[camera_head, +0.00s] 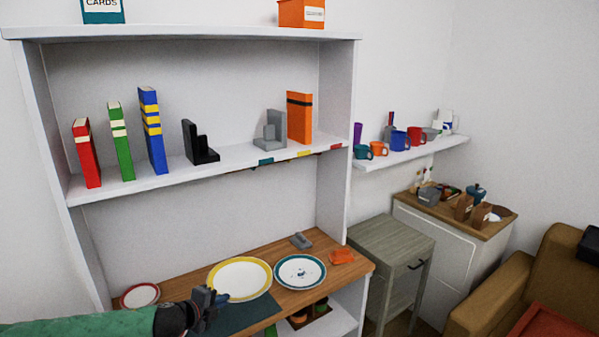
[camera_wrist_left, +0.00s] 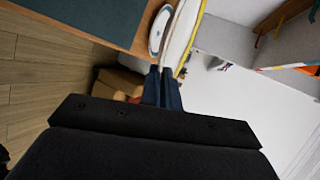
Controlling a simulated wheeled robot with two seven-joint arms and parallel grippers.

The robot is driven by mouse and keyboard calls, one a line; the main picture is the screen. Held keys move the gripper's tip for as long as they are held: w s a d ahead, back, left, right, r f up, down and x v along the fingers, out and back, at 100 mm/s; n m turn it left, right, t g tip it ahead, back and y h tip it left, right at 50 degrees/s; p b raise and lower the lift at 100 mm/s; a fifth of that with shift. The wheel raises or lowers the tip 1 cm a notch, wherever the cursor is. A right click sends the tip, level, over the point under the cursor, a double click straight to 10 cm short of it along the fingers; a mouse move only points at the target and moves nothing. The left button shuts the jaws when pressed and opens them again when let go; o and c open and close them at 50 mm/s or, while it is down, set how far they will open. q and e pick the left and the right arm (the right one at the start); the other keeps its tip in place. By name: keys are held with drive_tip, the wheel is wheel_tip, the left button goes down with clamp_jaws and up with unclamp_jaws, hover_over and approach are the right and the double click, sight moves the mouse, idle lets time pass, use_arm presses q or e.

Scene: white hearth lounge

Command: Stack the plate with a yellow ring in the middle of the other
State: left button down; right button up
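The white plate with a yellow ring (camera_head: 240,279) is at the middle of the wooden tabletop, partly over a dark teal mat. My left gripper (camera_head: 212,303) is at its near left rim. In the left wrist view, my fingers (camera_wrist_left: 162,88) are close together on the edge of this plate (camera_wrist_left: 183,38), which shows nearly edge-on. Any gap under the plate is hard to judge. A white plate with a teal ring (camera_head: 300,271) lies just to its right, and also shows in the wrist view (camera_wrist_left: 158,32). My right gripper is out of view.
A red-rimmed plate (camera_head: 140,294) lies at the left of the tabletop (camera_head: 330,268). A grey item (camera_head: 300,240) and an orange item (camera_head: 341,257) lie behind and right of the teal-ringed plate. The shelf (camera_head: 235,157) with books overhangs the back. The mat (camera_head: 245,317) has bare room in front.

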use_arm(q)
drive_tip(key=shift+d+r+n+t+y, duration=0.35)
drive_tip(key=shift+d+r+n+y, duration=0.75)
drive_tip(key=shift+r, duration=3.45)
drive_tip(key=shift+d+r+n+t+y, duration=0.35)
drive_tip(key=shift+d+r+n+y, duration=0.7)
drive_tip(key=shift+r, duration=3.45)
drive_tip(key=s+a+f+y+b, duration=0.1)
drive_tip(key=s+f, duration=0.6)
drive_tip(key=f, duration=0.3)
drive_tip(key=s+a+f+n+y, duration=0.1)
drive_tip(key=s+f, duration=0.6)
drive_tip(key=f, duration=0.4)
drive_tip(key=shift+a+f+b, duration=0.3)
drive_tip(key=shift+b, duration=0.1)
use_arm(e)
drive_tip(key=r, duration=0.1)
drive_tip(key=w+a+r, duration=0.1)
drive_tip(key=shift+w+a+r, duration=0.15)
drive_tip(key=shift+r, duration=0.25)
use_arm(q)
drive_tip(key=shift+w+r+n, duration=0.1)
drive_tip(key=shift+w+n, duration=0.05)
drive_tip(key=shift+n, duration=0.1)
